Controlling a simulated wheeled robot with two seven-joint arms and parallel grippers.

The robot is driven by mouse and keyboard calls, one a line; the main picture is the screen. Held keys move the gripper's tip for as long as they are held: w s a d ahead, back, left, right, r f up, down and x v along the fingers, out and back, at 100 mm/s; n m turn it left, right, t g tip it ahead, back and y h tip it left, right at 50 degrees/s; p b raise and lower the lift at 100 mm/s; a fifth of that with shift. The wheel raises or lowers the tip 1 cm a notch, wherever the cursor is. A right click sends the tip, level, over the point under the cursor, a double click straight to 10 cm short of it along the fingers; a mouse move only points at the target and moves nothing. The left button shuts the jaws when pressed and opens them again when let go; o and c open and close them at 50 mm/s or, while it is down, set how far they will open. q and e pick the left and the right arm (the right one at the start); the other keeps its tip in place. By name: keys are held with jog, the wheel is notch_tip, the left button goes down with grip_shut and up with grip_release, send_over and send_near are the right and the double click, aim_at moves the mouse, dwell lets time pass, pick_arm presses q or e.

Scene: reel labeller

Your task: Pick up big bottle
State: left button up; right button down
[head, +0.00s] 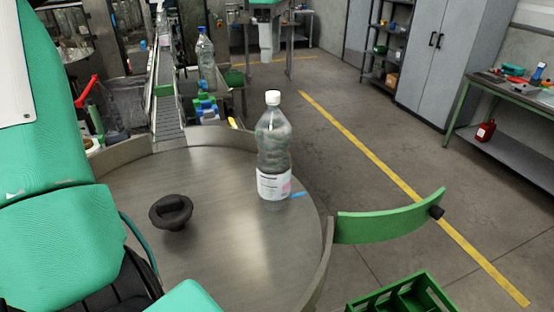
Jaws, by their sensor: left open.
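The big bottle (273,152) is clear plastic with a white cap and a white and pink label. It stands upright on a round metal table (230,255), near its far right rim. My left arm comes in from the left in teal. My left gripper (135,285) is at the bottom left, dark and partly cut off, with its fingertips not clearly visible. It is apart from the bottle, to its lower left. My right gripper is not in view.
A black knob (172,212) sits on the table left of the bottle. A green curved guide (388,222) sticks out at the right rim. A green crate (405,296) is below it. A conveyor (168,105) and another bottle (206,58) are behind. The floor to the right is open.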

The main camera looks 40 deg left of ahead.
aim_at(274, 93)
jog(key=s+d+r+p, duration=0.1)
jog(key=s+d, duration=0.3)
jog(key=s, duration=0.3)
pick_arm(q)
jog(key=f, duration=0.6)
jog(key=shift+w+a+f, duration=0.25)
jog(key=shift+a+f, duration=0.1)
jog(key=shift+f, duration=0.05)
jog(key=p, duration=0.1)
jog(key=f+p, duration=0.1)
jog(key=shift+w+d+f+p, duration=0.1)
jog(key=shift+d+f+p, duration=0.1)
jog(key=shift+d+p, duration=0.1)
jog(key=f, duration=0.1)
jog(key=f+p, duration=0.1)
jog(key=f, duration=0.1)
jog(key=shift+d+f, duration=0.1)
jog(key=shift+d, duration=0.15)
jog(key=shift+w+a+f, duration=0.1)
jog(key=shift+a+f, duration=0.05)
jog(key=shift+a, duration=0.1)
jog(key=c, duration=0.6)
grip_shut()
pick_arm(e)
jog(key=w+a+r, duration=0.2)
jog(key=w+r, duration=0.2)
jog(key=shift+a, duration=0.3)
